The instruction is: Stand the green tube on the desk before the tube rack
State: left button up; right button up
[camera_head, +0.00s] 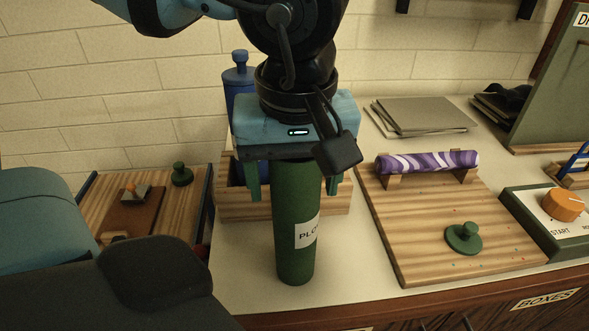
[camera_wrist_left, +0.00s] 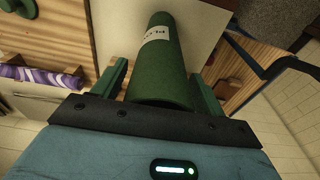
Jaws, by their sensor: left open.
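The green tube (camera_head: 295,220), with a white label, is upright in front of the wooden tube rack (camera_head: 232,205). Its lower end appears to rest on the pale desk (camera_head: 240,270). My left gripper (camera_head: 294,188) is above it, pointing down, with one green finger on each side of the tube's upper part. The fingers are open, with gaps to the tube in the left wrist view (camera_wrist_left: 162,78). The gripper hides the tube's top in the head view. The tube (camera_wrist_left: 163,65) also shows in the wrist view. My right gripper is out of view.
A blue tube (camera_head: 238,78) stands at the rack behind my gripper. To the right, a wooden board (camera_head: 410,225) carries a purple marbled roll (camera_head: 427,162) and a green knob (camera_head: 463,237). A wooden tray (camera_head: 150,215) is at left. The desk's front edge is close to the tube.

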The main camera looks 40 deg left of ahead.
pick_arm(q)
notch_tip(320, 180, up, 12)
jog(key=d+p, duration=0.1)
jog(key=shift+s, duration=0.45)
